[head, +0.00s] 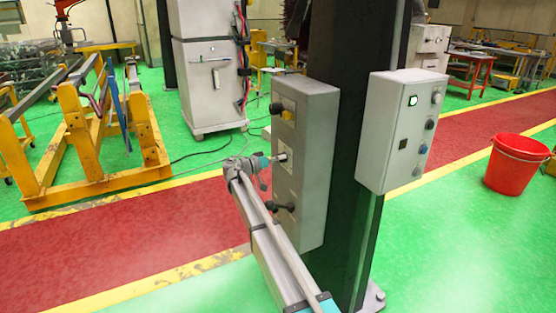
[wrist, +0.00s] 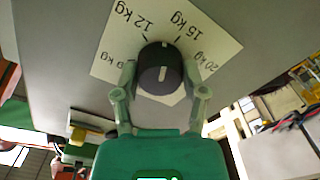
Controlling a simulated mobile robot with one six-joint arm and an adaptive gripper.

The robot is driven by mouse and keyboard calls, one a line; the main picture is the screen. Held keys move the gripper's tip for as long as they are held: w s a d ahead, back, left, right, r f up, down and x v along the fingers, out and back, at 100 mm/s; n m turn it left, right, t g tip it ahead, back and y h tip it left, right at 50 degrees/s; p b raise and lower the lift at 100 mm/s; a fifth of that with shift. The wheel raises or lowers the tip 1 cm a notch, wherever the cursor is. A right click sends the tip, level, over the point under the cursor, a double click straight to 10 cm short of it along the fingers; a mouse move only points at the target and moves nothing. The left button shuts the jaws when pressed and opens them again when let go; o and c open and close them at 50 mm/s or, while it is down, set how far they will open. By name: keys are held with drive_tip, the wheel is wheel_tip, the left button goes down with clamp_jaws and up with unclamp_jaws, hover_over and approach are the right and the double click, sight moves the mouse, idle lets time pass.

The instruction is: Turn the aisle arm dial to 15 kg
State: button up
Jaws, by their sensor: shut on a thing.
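The dial (wrist: 160,62) is a round dark knob on a white scale plate (wrist: 108,58) marked 12 kg, 15 kg and 20 kg, with a partly covered mark at left. My gripper (wrist: 160,84) has a finger on each side of the knob and is shut on it. A short pale mark shows on the knob's face; I cannot tell exactly which weight it points at. In the head view, my gripper (head: 264,161) reaches the middle of the grey control box (head: 314,190), at the dial (head: 283,157).
The box has a dark knob above (head: 276,108) and another below (head: 284,207) the dial. It is mounted on a dark column (head: 352,225). A second box (head: 388,150) with a lit button is at right. A red bucket (head: 514,170) stands on the floor farther right.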

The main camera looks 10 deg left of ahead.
drive_tip(key=shift+s+d+m, duration=0.1)
drive_tip(key=shift+m, duration=1.05)
drive_tip(key=shift+s+d+m, duration=0.1)
drive_tip(key=shift+m, duration=1.05)
drive_tip(key=o, duration=1.1)
drive_tip(key=shift+w, duration=0.1)
drive_tip(key=shift+o, duration=0.2)
drive_tip(key=shift+a, duration=0.2)
drive_tip(key=v, duration=1.1)
drive_tip(key=shift+s+a, duration=0.25)
